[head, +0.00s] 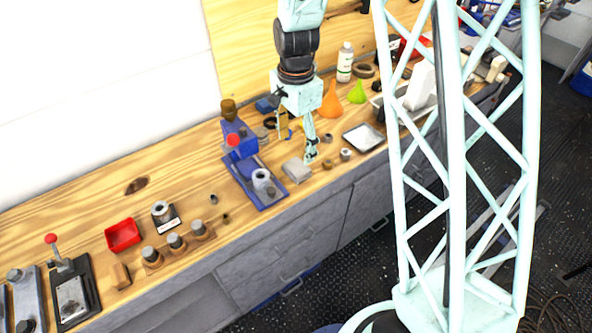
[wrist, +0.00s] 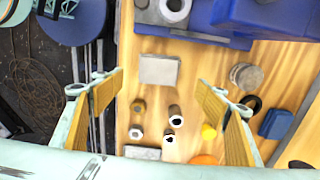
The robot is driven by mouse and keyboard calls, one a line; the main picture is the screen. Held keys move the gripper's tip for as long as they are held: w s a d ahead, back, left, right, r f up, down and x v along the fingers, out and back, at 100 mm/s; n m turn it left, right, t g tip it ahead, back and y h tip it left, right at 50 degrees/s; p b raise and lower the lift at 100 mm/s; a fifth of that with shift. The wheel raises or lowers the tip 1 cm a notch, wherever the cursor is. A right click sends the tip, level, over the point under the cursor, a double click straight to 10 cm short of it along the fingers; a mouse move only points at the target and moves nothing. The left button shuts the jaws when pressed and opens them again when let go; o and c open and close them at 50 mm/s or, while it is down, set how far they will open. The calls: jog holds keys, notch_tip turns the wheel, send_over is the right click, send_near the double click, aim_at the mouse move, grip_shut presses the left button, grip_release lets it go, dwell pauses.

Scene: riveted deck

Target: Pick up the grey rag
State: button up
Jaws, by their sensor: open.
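The grey rag (head: 297,171) lies flat on the wooden bench near its front edge, just right of the blue press. In the wrist view it is a light grey, roughly rectangular patch (wrist: 159,71), ahead of the gap between the fingers and nothing covers it. My gripper (head: 297,146) is open and empty, pointing down above the bench, a little behind and above the rag in the head view. Its two fingers frame the bench in the wrist view (wrist: 161,84) and do not touch the rag.
The blue press (head: 256,187) with a red knob stands close left of the rag. Small metal parts (wrist: 175,112) lie beside it, with a shallow metal tray (head: 363,138) to the right. An orange funnel (head: 329,101) stands behind. Bare wood surrounds the rag's right side.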

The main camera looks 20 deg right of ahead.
aim_at(296, 166)
jog(key=shift+f, duration=1.85)
jog(key=shift+f, duration=0.1)
jog(key=shift+s+f+b, duration=0.1)
jog(key=shift+f+b, duration=0.4)
jog(key=shift+f, duration=2)
jog(key=c, duration=1)
